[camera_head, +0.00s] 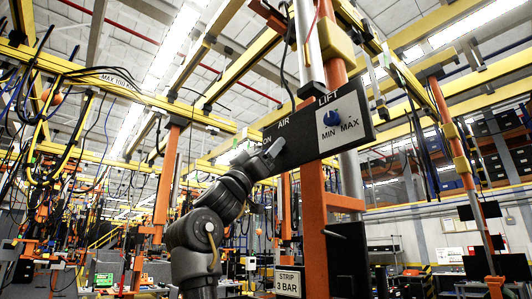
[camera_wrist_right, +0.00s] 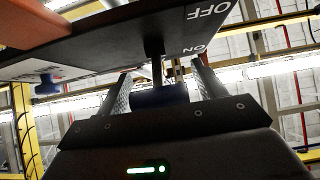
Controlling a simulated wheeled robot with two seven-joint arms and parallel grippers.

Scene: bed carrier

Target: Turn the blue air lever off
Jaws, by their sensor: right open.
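The black control panel (camera_head: 300,134) has the words AIR and LIFT on it. My right gripper (camera_head: 275,148) is at the panel's left end and covers the air lever there. In the right wrist view, the blue air lever (camera_wrist_right: 160,97) hangs on a dark stem below the panel (camera_wrist_right: 110,47), near the OFF and ON marks. It lies between the two fingers of my open right gripper (camera_wrist_right: 160,76). I cannot tell whether the fingers touch it. My left gripper is not in view.
A blue lift knob (camera_head: 340,110) sits on a white MIN/MAX label at the panel's right end. It also shows in the right wrist view (camera_wrist_right: 46,86). An orange post (camera_head: 313,230) stands by the panel. A STRIP 3 BAR sign (camera_head: 288,283) is below.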

